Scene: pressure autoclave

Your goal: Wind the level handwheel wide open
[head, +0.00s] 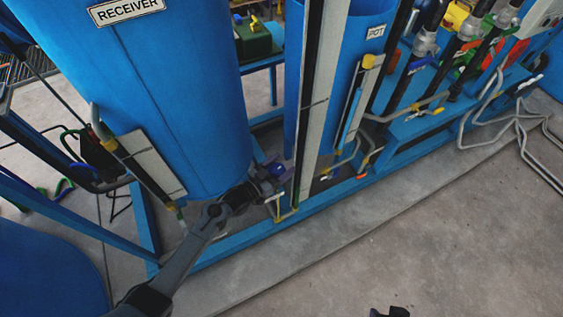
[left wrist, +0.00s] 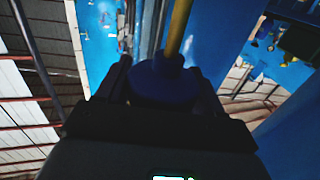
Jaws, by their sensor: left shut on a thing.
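A small dark blue handwheel (head: 278,169) sits low, beside the foot of the light upright post. In the left wrist view the same handwheel (left wrist: 160,80) lies between my fingers, on a yellow stem (left wrist: 180,28). My left gripper (head: 268,174) reaches in from the lower left and is shut on this handwheel; its fingers (left wrist: 160,90) show dark on either side. The grip hides part of the wheel's rim. A dark piece that looks like my right gripper (head: 390,312) just enters at the bottom edge; its fingers cannot be made out.
The blue RECEIVER tank (head: 180,90) stands close behind my left arm. A blue base frame (head: 235,240) runs under it. The POT tank (head: 366,60), a gauge (head: 352,110) and pipework stand to the right. The concrete floor (head: 420,230) in front is clear.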

